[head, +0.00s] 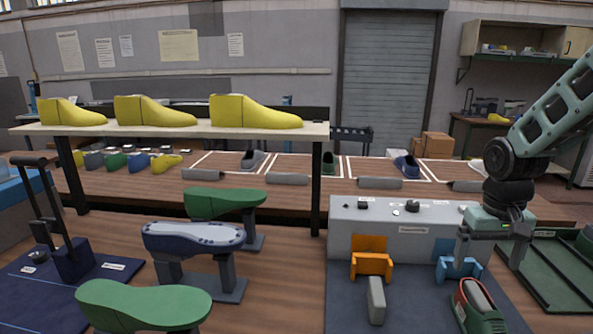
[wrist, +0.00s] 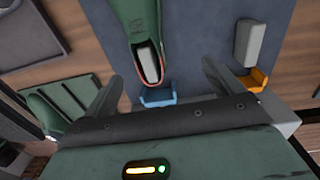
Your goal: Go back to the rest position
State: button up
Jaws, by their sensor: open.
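My gripper (head: 488,262) is open and hangs from the arm at the right of the head view. Its two fingers are spread wide with nothing between them. In the wrist view my gripper (wrist: 163,70) shows both fingers apart, one on each side of the view's middle. A green shoe piece with a red edge and a pale top (head: 478,302) lies in front of and below the gripper. The green piece (wrist: 146,25) also shows in the wrist view, with its end close to a blue cradle (wrist: 158,97). The gripper appears clear of it.
A grey console (head: 400,238) stands behind an orange cradle (head: 372,264) and a grey block (head: 376,300). A green tray (head: 550,275) is at the right. A raised shelf (head: 175,130) with yellow lasts and several shoe-form stands (head: 195,240) fill the left.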

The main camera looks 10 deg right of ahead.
jog(key=s+a+r+n, duration=0.1)
jog(key=s+a+n, duration=0.2)
jog(key=a, duration=0.7)
jog(key=s+a+r+n, duration=0.1)
jog(key=s+a+n, duration=0.2)
jog(key=a, duration=0.7)
jog(key=s+a+n+y, duration=0.1)
jog(key=s+a+n, duration=0.3)
jog(key=s+a, duration=0.6)
jog(key=s, duration=0.3)
jog(key=shift+r+n, duration=0.15)
jog(key=shift+n, duration=0.25)
jog(key=shift+d, duration=0.15)
